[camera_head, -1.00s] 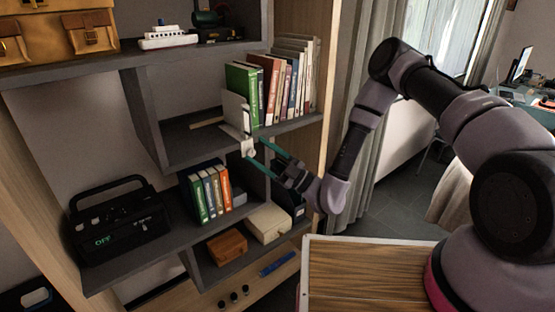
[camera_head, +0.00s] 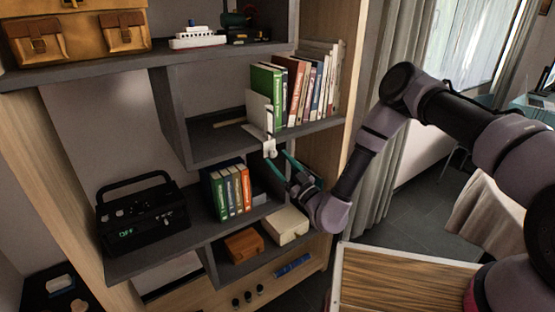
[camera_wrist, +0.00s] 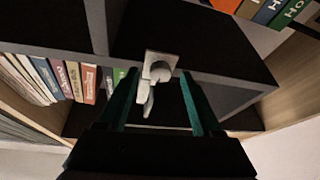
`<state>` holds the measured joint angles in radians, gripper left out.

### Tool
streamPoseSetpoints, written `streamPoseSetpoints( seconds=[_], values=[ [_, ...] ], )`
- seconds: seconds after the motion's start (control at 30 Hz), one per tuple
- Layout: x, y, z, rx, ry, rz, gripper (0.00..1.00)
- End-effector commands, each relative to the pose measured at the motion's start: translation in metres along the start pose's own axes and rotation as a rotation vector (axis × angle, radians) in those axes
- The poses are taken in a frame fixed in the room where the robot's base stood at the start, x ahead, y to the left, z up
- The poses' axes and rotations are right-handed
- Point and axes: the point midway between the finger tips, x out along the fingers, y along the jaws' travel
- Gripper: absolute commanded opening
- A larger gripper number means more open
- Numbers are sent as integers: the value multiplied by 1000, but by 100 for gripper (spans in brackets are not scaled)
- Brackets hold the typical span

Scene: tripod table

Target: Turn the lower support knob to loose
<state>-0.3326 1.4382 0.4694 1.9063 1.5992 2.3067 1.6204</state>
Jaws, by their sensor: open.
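A white bookend plate (camera_head: 257,110) stands on the middle shelf, left of the upright books. Its white clamp hangs over the shelf's front edge, with a white knob (camera_head: 269,149) at the bottom. In the wrist view the knob (camera_wrist: 160,71) is a round white piece with a pale lever-like part (camera_wrist: 147,98) beside it. My gripper (camera_head: 276,158) is open, its teal fingers pointing up at the clamp from below right. In the wrist view the gripper (camera_wrist: 159,76) has one finger on each side of the knob, with gaps. I cannot tell the depth or any contact.
Upright books (camera_head: 294,92) stand right of the bookend. A wooden tabletop (camera_head: 400,282) lies at lower right. The wooden shelf side (camera_head: 345,140) is close to my arm.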

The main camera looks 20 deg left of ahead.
Motion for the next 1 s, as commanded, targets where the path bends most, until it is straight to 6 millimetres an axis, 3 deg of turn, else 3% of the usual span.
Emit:
streamPoseSetpoints(
  seconds=[0.13, 0.43, 0.47, 0.6, 0.63, 1.0],
  values=[
    [12, 0, -1, -2, 2, -1, 67],
    [14, 0, 0, 0, 0, 0, 67],
    [14, 0, 0, 0, 0, 0, 59],
    [14, 0, 0, 0, 0, 0, 5],
    [14, 0, 0, 0, 0, 0, 0],
    [13, 1, 0, -43, -2, -18, 0]
  ],
)
